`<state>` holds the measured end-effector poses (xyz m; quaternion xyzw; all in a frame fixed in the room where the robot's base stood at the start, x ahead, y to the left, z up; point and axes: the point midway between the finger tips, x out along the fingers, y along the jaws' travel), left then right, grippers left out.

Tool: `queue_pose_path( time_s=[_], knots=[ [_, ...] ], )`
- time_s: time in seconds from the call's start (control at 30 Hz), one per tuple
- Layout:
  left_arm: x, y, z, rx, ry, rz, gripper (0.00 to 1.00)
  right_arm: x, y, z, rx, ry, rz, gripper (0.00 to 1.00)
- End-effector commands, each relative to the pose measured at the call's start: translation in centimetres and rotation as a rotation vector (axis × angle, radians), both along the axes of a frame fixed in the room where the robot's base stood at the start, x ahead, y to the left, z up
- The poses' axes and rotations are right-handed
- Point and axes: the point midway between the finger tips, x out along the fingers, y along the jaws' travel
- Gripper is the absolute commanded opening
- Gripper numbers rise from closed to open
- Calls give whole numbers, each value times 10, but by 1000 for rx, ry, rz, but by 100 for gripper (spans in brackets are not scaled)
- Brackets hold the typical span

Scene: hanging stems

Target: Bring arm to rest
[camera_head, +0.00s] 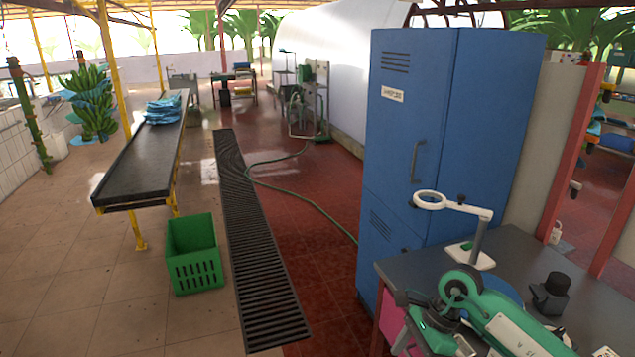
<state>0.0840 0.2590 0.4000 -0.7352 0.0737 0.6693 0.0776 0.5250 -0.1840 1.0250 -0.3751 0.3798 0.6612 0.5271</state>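A green banana bunch (93,112) hangs at the left, near a low white tiled wall. A long green stem (31,122) hangs upright farther left. Nothing of mine is seen touching either one.
A dark-topped bench (142,160) with yellow legs and a green crate (194,254) stand left of a floor grate (248,230). A blue cabinet (445,140) stands right of centre.

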Motion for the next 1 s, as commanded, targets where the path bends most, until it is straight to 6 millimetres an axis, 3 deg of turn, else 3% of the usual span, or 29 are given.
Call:
queue_pose_path(
  time_s=[0.27, 0.43, 0.57, 0.67, 0.77, 0.9, 0.93, 1.0],
  knots=[
    [-1, 2, 0, 2, 2, 0, 62, 14, 60, -45, 443, 331, -368, 72],
    [-2, 3, 0, 4, 3, -1, 62, 47, 76, -96, 805, 699, -851, 72],
    [-2, 4, 0, 4, 3, -1, 62, 68, 55, -165, 1024, 1000, -1302, 72],
    [-2, 4, 0, 4, 3, -1, 62, 66, 25, -236, 1141, 1211, -1665, 72],
    [-2, 4, 0, 4, 3, -1, 62, 47, -4, -304, 1206, 1369, -1982, 72],
    [-2, 4, 0, 4, 3, -1, 62, -3, -38, -392, 1240, 1535, -2390, 72],
    [-2, 4, 0, 4, 3, -1, 62, -16, -45, -410, -1214, -1526, 2417, 72],
    [-2, 4, 0, 4, 3, -1, 62, -51, -57, -449, -1077, -1414, 2328, 72]
  ],
)
